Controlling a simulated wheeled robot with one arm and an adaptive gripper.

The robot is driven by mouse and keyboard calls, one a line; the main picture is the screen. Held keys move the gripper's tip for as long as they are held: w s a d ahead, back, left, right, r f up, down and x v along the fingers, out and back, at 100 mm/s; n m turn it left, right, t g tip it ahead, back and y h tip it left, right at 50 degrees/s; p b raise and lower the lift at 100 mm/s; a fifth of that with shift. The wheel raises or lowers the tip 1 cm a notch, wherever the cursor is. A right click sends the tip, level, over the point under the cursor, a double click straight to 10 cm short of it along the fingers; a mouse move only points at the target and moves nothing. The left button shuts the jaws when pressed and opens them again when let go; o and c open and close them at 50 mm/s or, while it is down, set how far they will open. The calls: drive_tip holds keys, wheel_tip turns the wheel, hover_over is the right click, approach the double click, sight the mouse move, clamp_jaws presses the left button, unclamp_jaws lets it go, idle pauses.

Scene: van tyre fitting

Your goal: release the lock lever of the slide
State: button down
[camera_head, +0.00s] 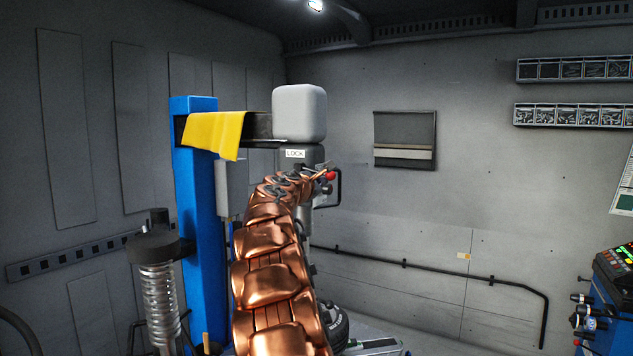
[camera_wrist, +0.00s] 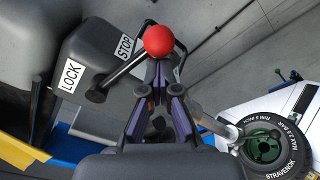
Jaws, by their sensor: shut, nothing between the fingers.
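The lock lever is a dark rod with a red ball knob (camera_wrist: 158,40); the knob also shows in the head view (camera_head: 330,176). In the wrist view the rod runs from a round pivot (camera_wrist: 95,95) on the slide's dark grey housing (camera_wrist: 95,50) up and right to the knob. A LOCK label (camera_wrist: 71,75) is left of the pivot and a STOP label (camera_wrist: 124,46) lies near the knob. My gripper (camera_wrist: 160,68) is shut and empty, its tips just below the knob in the picture. I cannot tell whether they touch it. In the head view my copper arm partly hides the housing.
A blue column (camera_head: 195,220) carries the horizontal arm, draped with a yellow cover (camera_head: 213,134). A coil spring unit (camera_head: 160,290) stands left. A tyre (camera_wrist: 264,146) with a green hub lies below right. A control panel (camera_head: 615,290) is at far right.

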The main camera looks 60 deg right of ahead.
drive_tip(key=shift+s+r+p, duration=0.3)
drive_tip(key=shift+r+p, duration=0.2)
drive_tip(key=shift+r, duration=0.45)
drive_tip(key=w+a+f+b, duration=0.1)
drive_tip(key=a+f+b, duration=0.1)
drive_tip(key=a+b, duration=0.4)
drive_tip(key=shift+a+f, duration=0.4)
drive_tip(key=shift+a, duration=2.2)
drive_tip(key=shift+w, duration=0.1)
